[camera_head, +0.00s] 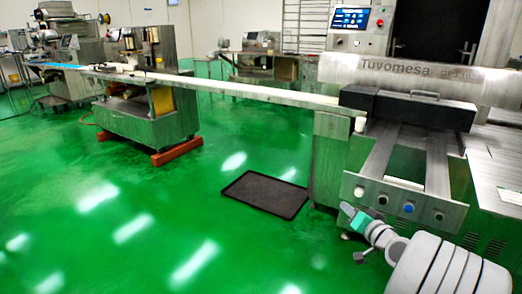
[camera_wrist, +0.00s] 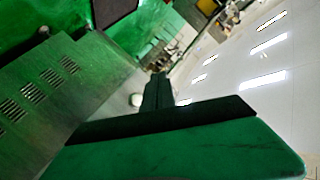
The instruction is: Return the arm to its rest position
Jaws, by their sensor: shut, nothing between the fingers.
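My gripper (camera_head: 350,213) is at the lower right of the head view, at the end of my white and grey arm.
The Tuvomesa machine (camera_head: 420,72) with a lit screen (camera_head: 350,18) fills the right side. A long conveyor (camera_head: 215,84) runs left to other machines (camera_head: 148,110). A black mat (camera_head: 264,194) lies on the green floor (camera_head: 130,215), which is open at lower left.

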